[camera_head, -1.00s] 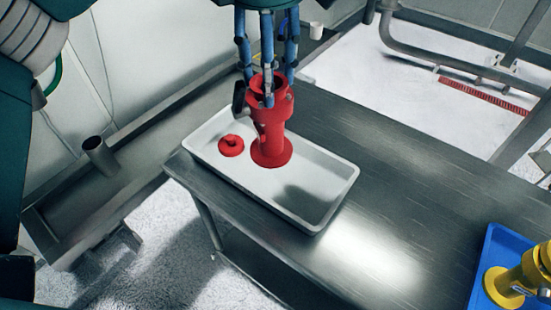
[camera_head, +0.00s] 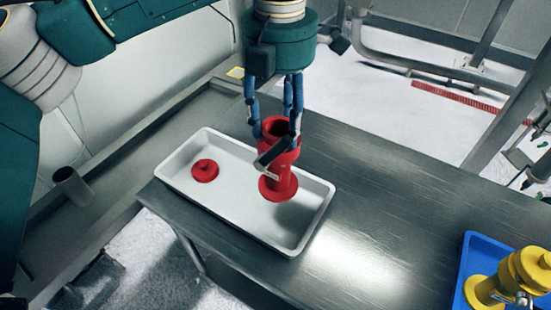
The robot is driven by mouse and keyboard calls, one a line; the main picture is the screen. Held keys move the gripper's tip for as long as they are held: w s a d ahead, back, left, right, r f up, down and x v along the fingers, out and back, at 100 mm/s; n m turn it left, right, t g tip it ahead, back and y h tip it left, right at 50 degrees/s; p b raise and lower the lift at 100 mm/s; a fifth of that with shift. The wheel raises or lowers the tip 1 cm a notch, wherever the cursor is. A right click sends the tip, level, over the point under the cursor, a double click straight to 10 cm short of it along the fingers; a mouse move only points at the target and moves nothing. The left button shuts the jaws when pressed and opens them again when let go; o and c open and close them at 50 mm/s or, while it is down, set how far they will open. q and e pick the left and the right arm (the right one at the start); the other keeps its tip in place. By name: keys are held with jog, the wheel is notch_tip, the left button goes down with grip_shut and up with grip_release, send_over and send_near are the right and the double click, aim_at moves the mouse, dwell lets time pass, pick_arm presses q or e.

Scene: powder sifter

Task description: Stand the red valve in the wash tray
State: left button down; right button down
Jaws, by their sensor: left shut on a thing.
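The red valve (camera_head: 281,167) is held roughly upright over the right part of the white wash tray (camera_head: 225,228). Its round base flange looks slightly above the tray floor, with a shadow below it. Its black lever faces the camera. My left gripper (camera_head: 275,122) comes down from above, its blue fingers shut around the valve's upper end. My right gripper is not in view.
A small red round part (camera_head: 205,170) lies in the tray's left part. The tray stands on a steel table (camera_head: 400,205). A blue tray (camera_head: 463,268) with a yellow valve (camera_head: 500,285) is at the lower right. The table between the trays is clear.

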aim_at(279, 162)
pick_arm(q)
notch_tip(279, 162, down, 6)
jog(key=shift+p, duration=0.55)
notch_tip(279, 162, down, 4)
jog(key=shift+r+p, duration=0.2)
jog(key=shift+p, duration=0.45)
jog(key=shift+f, duration=0.4)
jog(key=shift+f, duration=0.1)
jog(key=c, duration=0.8)
grip_release()
jog(key=shift+c, duration=0.2)
